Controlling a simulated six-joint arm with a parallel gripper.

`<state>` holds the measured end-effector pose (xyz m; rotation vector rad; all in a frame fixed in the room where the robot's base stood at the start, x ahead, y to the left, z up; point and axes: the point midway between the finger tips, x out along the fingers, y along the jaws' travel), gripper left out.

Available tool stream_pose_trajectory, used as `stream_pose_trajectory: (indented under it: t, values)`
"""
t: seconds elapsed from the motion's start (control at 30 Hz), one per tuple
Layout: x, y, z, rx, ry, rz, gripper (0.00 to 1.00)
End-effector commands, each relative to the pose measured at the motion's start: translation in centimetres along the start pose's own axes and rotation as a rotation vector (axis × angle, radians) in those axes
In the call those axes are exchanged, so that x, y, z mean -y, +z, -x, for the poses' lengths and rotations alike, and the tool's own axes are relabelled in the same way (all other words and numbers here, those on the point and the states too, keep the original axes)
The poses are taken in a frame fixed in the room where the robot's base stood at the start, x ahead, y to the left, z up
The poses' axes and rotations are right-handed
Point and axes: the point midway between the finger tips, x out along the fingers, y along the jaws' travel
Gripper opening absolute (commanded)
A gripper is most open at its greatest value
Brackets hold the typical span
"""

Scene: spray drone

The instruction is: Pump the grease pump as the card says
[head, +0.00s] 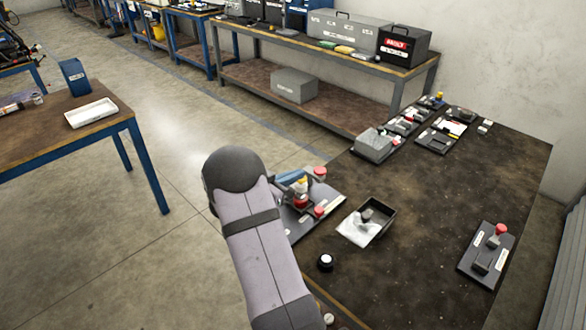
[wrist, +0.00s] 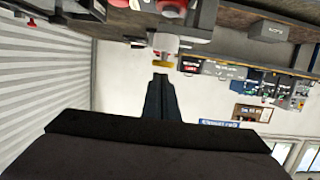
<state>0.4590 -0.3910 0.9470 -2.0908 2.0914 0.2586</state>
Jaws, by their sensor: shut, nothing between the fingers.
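A dark base plate (head: 330,204) at the near left edge of the bench carries red knobs (head: 320,172) and a small yellow part (head: 302,181). My arm covers part of it in the head view, and my gripper is hidden there. In the wrist view my gripper (wrist: 159,77) is shut and empty. Its tips are just below a pale cylinder (wrist: 165,43) with a yellow end; I cannot tell if they touch. A second plate (head: 474,265) at the right bears a red knob (head: 501,229) and dark block. I cannot tell which unit is the grease pump. No card is readable.
Several small units and a grey box (head: 373,145) stand at the back. The bench's (head: 440,200) middle right is clear.

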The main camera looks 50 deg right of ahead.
Motion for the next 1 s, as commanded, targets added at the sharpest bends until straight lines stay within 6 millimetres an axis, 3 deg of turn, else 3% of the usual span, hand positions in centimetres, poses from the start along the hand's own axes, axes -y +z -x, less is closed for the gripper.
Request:
stream_pose_trajectory:
  t: [0.47,0.67,1.0]
  values:
    - [0.0,0.6,-0.1,-0.001,0.0,0.0,0.0]
    - [0.0,2.4,-0.6,0.0,0.0,0.001,0.0]
    - [0.0,2.5,-0.5,0.005,-0.001,0.003,0.0]
